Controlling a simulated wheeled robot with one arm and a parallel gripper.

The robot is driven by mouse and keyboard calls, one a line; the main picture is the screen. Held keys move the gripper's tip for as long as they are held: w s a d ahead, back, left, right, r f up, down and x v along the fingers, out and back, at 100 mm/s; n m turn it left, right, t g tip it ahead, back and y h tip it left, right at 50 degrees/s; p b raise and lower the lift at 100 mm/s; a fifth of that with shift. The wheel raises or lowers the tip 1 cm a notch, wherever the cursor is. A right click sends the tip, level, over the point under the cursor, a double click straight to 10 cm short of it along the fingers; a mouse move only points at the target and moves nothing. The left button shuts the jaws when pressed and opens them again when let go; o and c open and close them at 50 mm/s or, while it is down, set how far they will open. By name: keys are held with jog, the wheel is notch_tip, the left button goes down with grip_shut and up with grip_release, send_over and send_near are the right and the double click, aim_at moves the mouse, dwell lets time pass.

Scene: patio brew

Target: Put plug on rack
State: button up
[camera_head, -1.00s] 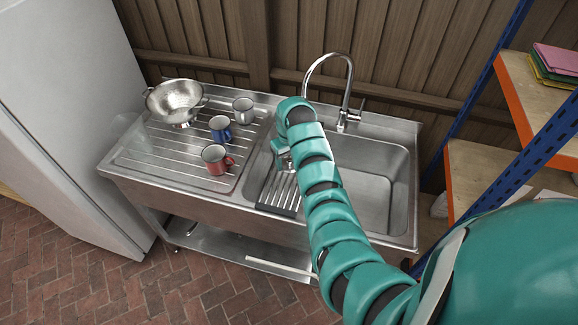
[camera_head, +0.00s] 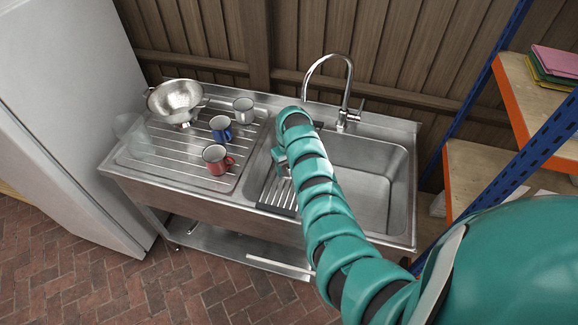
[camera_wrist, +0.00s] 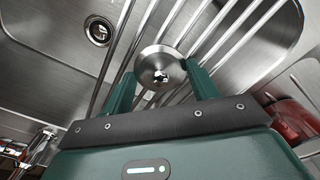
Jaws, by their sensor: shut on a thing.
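The plug (camera_wrist: 160,68) is a round, shiny metal disc with a small dark centre. It shows in the wrist view between the fingertips of my gripper (camera_wrist: 161,80), which is shut on it. The rack (camera_head: 282,194) is a set of parallel metal bars across the left part of the sink basin, with a dark front edge. In the wrist view the rack's bars (camera_wrist: 228,30) lie behind and around the plug. I cannot tell whether the plug touches them. In the head view my arm hides the plug and much of the gripper.
The sink basin (camera_head: 362,205) is otherwise open, with its drain (camera_wrist: 99,31) left of the bars. A tap (camera_head: 345,85) stands behind it. Left on the drainboard are a red mug (camera_head: 214,158), a blue mug (camera_head: 219,128), a grey mug (camera_head: 243,108), a colander (camera_head: 175,100) and a clear vessel (camera_head: 132,132).

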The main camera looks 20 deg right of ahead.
jog(key=o, duration=1)
